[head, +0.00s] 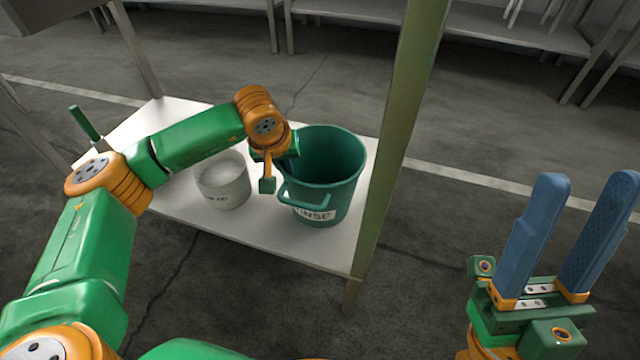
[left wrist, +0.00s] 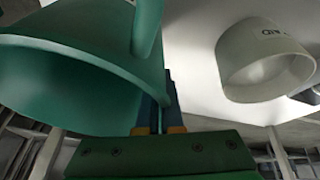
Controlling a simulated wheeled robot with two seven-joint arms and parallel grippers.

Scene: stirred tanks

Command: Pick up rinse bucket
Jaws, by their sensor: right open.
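The rinse bucket (head: 335,190) is a green pail with a "RINSE" label and a front handle. It stands upright on a pale shelf (head: 260,232). My left gripper (head: 289,166) is at the bucket's left rim, its fingers mostly hidden behind my wrist in the head view. In the left wrist view the bucket (left wrist: 70,80) fills the left side. There the fingers (left wrist: 160,105) are close together with the bucket's wall between them, so the gripper looks shut on the rim. My right gripper (head: 588,178) is open and empty at the far right, away from the shelf.
A white bucket (head: 223,182) stands just left of the rinse bucket; it also shows in the left wrist view (left wrist: 262,62). A greenish shelf post (head: 400,130) rises close right of the rinse bucket. A green-handled tool (head: 84,122) is at the shelf's left end.

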